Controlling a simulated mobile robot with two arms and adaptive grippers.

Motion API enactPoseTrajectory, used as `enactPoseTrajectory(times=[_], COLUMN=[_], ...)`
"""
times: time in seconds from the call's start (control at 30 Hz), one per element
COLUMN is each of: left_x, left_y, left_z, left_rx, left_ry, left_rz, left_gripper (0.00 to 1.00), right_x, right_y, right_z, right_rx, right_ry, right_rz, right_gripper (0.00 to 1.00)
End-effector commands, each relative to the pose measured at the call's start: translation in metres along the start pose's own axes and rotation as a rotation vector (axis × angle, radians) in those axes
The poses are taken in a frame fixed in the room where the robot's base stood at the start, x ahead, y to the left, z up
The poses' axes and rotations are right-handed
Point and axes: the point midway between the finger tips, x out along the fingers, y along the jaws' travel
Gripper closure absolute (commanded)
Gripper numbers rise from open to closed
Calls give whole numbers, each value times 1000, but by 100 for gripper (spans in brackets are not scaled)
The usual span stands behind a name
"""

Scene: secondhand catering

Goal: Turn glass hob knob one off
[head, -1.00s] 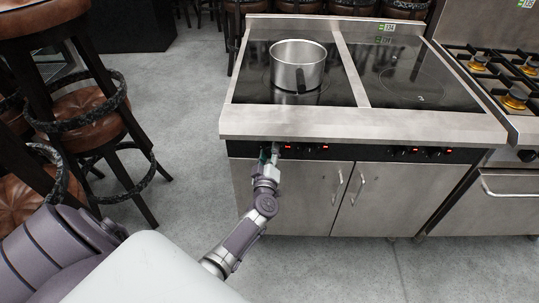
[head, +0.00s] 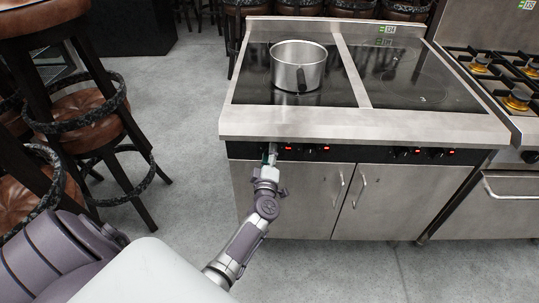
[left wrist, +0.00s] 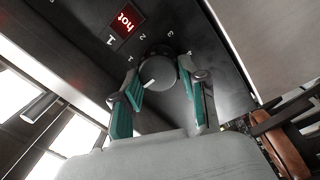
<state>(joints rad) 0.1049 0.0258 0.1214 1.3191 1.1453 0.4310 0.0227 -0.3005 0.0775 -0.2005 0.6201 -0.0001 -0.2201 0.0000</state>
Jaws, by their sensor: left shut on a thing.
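The hob (head: 300,124) has a steel front and black glass tops. Knob one (left wrist: 160,72) is a dark round knob on its front panel, at the left end in the head view, where my gripper mostly hides it. In the left wrist view a white pointer line on it points down-left, and a red "hot" display (left wrist: 127,21) is lit above it. My left gripper (head: 270,152) is at the panel. Its teal fingers, also in the left wrist view (left wrist: 160,80), are closed on either side of the knob. My right gripper is not in view.
A steel pot (head: 298,72) stands on the left glass top. More knobs (head: 400,152) with red displays line the panel to the right. Cupboard doors with handles (head: 340,188) are below. A gas range (head: 515,100) stands at the right; stools (head: 88,120) stand at the left.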

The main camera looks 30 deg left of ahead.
Motion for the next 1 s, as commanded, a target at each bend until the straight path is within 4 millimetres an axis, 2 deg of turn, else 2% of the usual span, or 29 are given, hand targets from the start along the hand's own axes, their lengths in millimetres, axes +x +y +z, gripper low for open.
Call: enactPoseTrajectory(times=[0.13,0.17,0.3,0.67,0.77,1.0], left_x=[0,0,0,-4,-16,-66], left_y=[-1,-1,-1,-1,-1,-2], left_z=[0,0,0,1,1,1], left_rx=[-3,-3,-2,-1,-2,-2], left_ry=[0,0,0,-1,-1,-2], left_rz=[-2,-2,-2,-2,-2,-4], left_gripper=[92,54,32,32,32,32], right_x=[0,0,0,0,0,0], right_y=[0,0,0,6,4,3], right_z=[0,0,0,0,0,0], right_rx=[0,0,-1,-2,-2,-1], right_ry=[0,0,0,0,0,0], right_rz=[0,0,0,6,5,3], right_gripper=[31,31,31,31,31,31])
